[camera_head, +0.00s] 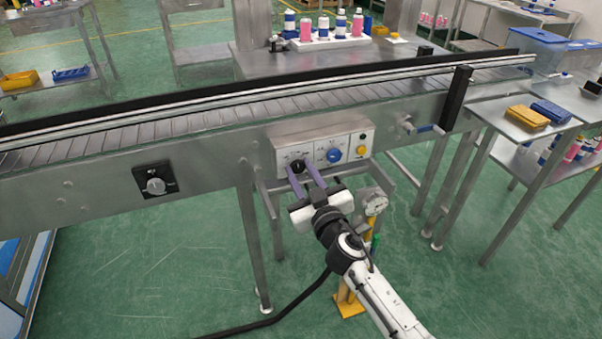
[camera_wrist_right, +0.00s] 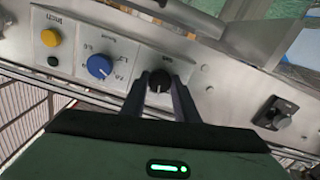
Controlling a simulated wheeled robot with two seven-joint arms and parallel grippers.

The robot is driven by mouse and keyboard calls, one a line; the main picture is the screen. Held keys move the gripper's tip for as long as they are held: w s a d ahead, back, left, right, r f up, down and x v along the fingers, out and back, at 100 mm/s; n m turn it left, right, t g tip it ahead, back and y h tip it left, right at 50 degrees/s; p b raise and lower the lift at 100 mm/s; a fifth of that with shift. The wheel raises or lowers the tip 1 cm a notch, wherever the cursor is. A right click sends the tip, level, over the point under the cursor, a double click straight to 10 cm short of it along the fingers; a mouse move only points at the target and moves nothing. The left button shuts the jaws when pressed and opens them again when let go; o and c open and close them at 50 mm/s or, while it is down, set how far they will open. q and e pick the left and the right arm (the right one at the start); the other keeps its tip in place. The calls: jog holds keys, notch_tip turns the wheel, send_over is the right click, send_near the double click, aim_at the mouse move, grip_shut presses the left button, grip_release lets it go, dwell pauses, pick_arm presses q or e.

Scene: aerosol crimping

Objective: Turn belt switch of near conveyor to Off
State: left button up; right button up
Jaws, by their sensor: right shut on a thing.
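The near conveyor (camera_head: 110,172) crosses the head view, with a control box (camera_head: 326,133) on its front side. The box carries a black knob, a blue knob (camera_head: 334,154) and a yellow button (camera_head: 361,150). My right gripper (camera_head: 302,170) reaches up to the box, its two fingers on either side of the black knob (camera_head: 297,165). In the right wrist view the gripper (camera_wrist_right: 160,90) is closed around that black knob (camera_wrist_right: 160,81), with the blue knob (camera_wrist_right: 100,66) beside it. The panel lettering is too small to read surely. My left gripper is not in view.
A separate rotary switch (camera_head: 155,184) sits on the conveyor side to the left. A gauge (camera_head: 375,203) on a yellow stand is right of my gripper. A side table (camera_head: 515,122) with yellow and blue trays stands right. Bottles stand on the bench behind.

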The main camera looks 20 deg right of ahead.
jog(key=n, duration=0.4)
jog(key=shift+n+b, duration=0.35)
jog(key=shift+n, duration=1.35)
jog(key=o, duration=1.1)
jog(key=shift+c, duration=0.2)
jog(key=s, duration=1)
jog(key=shift+s+d, duration=0.2)
